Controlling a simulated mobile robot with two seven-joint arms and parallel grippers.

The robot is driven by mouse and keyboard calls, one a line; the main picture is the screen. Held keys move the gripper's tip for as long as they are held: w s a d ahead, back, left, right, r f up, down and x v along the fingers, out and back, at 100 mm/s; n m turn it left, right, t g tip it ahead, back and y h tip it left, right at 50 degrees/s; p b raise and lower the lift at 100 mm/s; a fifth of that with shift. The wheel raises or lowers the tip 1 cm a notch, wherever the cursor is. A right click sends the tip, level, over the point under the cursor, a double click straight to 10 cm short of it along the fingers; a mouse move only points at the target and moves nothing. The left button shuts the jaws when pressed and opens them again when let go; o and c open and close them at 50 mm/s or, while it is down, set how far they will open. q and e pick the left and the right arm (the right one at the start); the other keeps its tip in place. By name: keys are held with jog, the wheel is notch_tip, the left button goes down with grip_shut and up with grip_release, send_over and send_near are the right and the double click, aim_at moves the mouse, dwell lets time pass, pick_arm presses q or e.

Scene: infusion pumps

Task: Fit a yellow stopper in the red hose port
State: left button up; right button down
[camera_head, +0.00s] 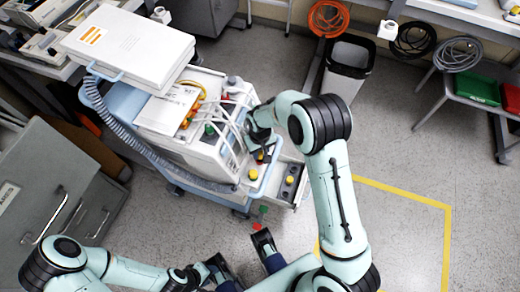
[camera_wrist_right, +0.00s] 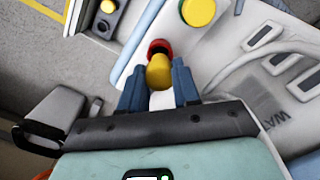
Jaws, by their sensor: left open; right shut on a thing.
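My right gripper (camera_wrist_right: 159,88) is shut on a yellow stopper (camera_wrist_right: 159,72), whose rounded end shows between its two blue fingers. The red hose port (camera_wrist_right: 158,47), a red ring with a dark opening, sits just beyond the stopper in the right wrist view and is partly covered by it. I cannot tell whether they touch. In the head view the right gripper (camera_head: 262,148) is at the right side of the pump cart, and its stopper is hard to make out. My left gripper (camera_head: 243,257) is open and empty over the floor in front of the cart.
Another yellow knob or cap (camera_wrist_right: 198,11) sits on the panel beside the port. An open drawer (camera_head: 291,187) with a yellow piece juts from the cart. Hoses (camera_head: 228,128) run down the pump's side.

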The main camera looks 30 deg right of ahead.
aim_at(259, 159)
pick_arm(q)
jog(key=shift+s+f+b, duration=0.1)
jog(key=shift+f+b, duration=0.95)
jog(key=shift+f, duration=0.15)
pick_arm(e)
jog(key=shift+f, duration=1.75)
pick_arm(q)
jog(key=shift+a+f, duration=0.1)
pick_arm(e)
jog(key=shift+s+f, duration=0.15)
jog(key=shift+f, duration=0.05)
jog(key=c, duration=0.7)
grip_release()
jog(key=shift+c, duration=0.2)
pick_arm(q)
jog(key=shift+s, duration=0.1)
pick_arm(e)
jog(key=shift+a+f, duration=0.1)
jog(key=shift+a, duration=0.15)
pick_arm(q)
notch_tip(259, 159, up, 3)
jog(key=p, duration=0.2)
jog(key=shift+p, duration=0.35)
pick_arm(e)
notch_tip(259, 159, up, 14)
jog(key=d, duration=0.1)
jog(key=shift+r, duration=0.2)
